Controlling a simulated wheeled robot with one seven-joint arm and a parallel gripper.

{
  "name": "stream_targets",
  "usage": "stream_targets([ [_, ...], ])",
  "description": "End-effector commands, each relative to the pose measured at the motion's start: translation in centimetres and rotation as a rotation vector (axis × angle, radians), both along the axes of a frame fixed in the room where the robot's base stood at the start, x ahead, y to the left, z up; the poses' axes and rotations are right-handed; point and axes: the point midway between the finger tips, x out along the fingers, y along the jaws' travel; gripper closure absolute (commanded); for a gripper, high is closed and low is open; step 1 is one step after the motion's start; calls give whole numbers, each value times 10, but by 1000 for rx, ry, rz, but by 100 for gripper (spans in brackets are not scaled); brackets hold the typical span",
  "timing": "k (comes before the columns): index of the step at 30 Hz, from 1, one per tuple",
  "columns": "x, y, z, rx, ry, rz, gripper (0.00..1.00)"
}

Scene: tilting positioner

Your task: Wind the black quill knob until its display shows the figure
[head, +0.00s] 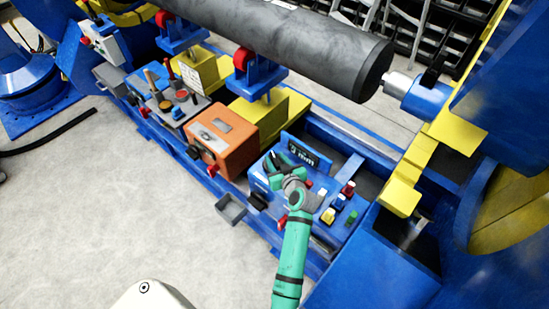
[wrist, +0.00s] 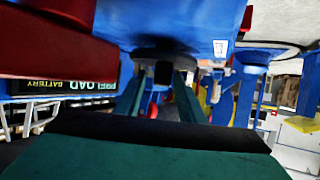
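My gripper (head: 279,163) is at the end of my green arm, low over the blue control panel (head: 262,182). In the wrist view, my gripper's two fingers (wrist: 160,88) stand apart, pointing at a dark round knob (wrist: 163,52) on a blue face. The fingertips overlap the knob's edges; I cannot tell if they touch it. A black display (head: 303,150) stands behind the gripper in the head view. No figure is readable.
Coloured buttons (head: 338,201) and a red knob (head: 348,188) sit right of my gripper. An orange box (head: 224,138) stands to the left, and a grey tray (head: 231,208) hangs at the front. A dark cylinder (head: 290,40) lies overhead. The floor (head: 120,200) in front is clear.

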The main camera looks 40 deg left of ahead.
Motion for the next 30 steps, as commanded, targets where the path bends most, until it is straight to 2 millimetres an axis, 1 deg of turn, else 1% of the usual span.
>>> stream_targets([
  [4,4,7,-3,0,0,1,64],
  [12,5,8,-4,0,0,0,64],
  [13,5,7,-4,0,0,-1,66],
  [14,5,7,-4,0,0,-1,74],
  [15,6,6,-4,0,0,-3,83],
  [17,7,4,-4,0,0,-5,98],
  [18,7,4,-4,0,0,-7,100],
  [25,7,2,-5,-2,2,-25,100],
  [30,6,3,-5,-3,4,-103,100],
])
